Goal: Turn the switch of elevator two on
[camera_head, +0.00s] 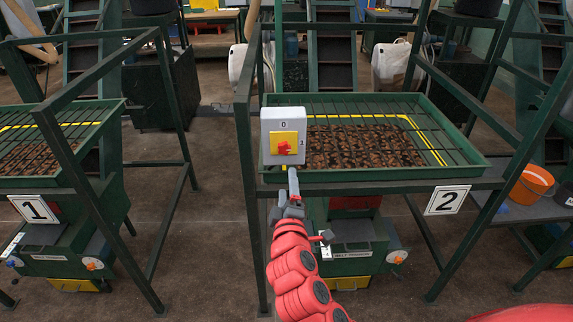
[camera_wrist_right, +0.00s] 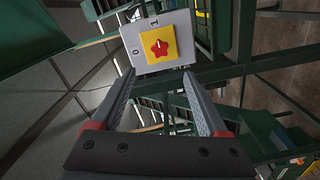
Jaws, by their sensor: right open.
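The switch of elevator two is a grey box (camera_head: 283,115) with a yellow plate and a red knob (camera_head: 284,148), mounted at the front of the station marked 2 (camera_head: 446,200). The marks 0 and 1 show on the box. In the right wrist view the red knob (camera_wrist_right: 159,47) sits on its yellow plate beyond the fingertips. My right gripper (camera_head: 293,172) is just below the switch box in the head view. In the wrist view its two fingers (camera_wrist_right: 158,78) are spread with nothing between them, apart from the knob. My left gripper is not in view.
A green frame post (camera_head: 247,190) stands left of the switch. A green tray with a grid (camera_head: 470,160) lies behind it. Station 1 (camera_head: 34,209) is at the left. An orange bucket (camera_head: 533,185) stands on a shelf at right. Floor between stations is clear.

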